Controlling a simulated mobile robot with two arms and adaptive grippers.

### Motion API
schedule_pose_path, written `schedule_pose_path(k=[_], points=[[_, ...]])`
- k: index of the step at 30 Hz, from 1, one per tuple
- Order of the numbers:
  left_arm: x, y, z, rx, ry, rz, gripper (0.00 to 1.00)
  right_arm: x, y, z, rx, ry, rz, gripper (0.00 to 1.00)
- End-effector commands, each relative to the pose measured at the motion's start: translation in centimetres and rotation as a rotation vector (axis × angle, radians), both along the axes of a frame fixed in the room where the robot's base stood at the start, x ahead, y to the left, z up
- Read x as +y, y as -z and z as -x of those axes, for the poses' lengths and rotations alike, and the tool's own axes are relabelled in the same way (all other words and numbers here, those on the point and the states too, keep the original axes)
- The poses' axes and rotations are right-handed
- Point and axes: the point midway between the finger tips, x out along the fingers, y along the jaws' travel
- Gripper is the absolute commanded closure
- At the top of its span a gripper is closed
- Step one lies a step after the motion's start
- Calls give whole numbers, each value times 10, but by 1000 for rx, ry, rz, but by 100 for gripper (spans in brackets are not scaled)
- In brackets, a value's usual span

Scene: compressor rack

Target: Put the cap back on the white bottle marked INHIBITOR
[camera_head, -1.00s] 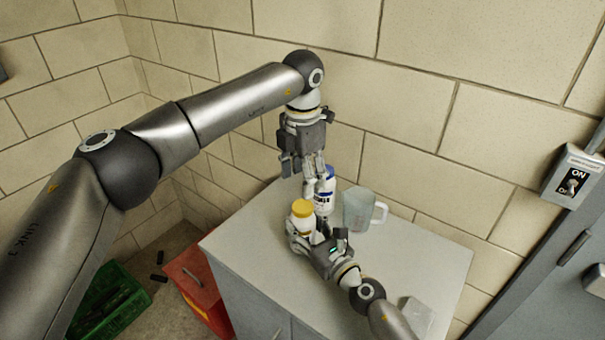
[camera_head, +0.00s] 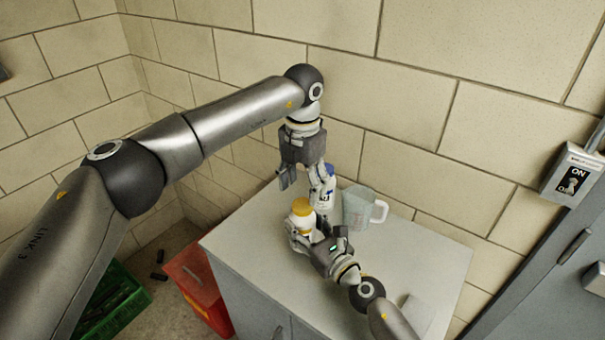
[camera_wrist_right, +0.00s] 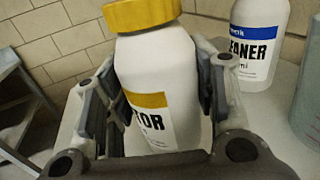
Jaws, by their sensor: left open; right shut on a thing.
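The white INHIBITOR bottle (camera_head: 303,226) stands at the front of the worktop with a yellow cap (camera_head: 301,207) on its top. In the right wrist view the bottle (camera_wrist_right: 157,90) shows part of its label, ending in "TOR". The yellow cap (camera_wrist_right: 142,13) sits over its neck there; whether it is screwed tight I cannot tell. My right gripper (camera_head: 308,240) is shut around the bottle's body. My left gripper (camera_head: 304,186) is open, pointing down, above and just behind the cap. Its fingers look empty and apart from the cap.
A white CLEANER bottle (camera_wrist_right: 258,40) with a blue cap stands behind; in the head view the bottle (camera_head: 328,198) is partly hidden by my left fingers. A clear jug (camera_head: 357,208) is right of it. A wall stands behind.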

Motion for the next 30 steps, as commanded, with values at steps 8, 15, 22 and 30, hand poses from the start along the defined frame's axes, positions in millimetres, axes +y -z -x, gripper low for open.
schedule_pose_path(k=[8,15,22,30], points=[[0,40,0,1,0,-1,40,0,0,0,0,0,0,100],[0,51,0,-1,0,-1,40,0,0,0,0,0,0,100],[0,50,0,-1,0,0,42,0,0,0,0,0,0,100],[0,50,0,-1,0,0,77,0,0,0,0,0,0,100]])
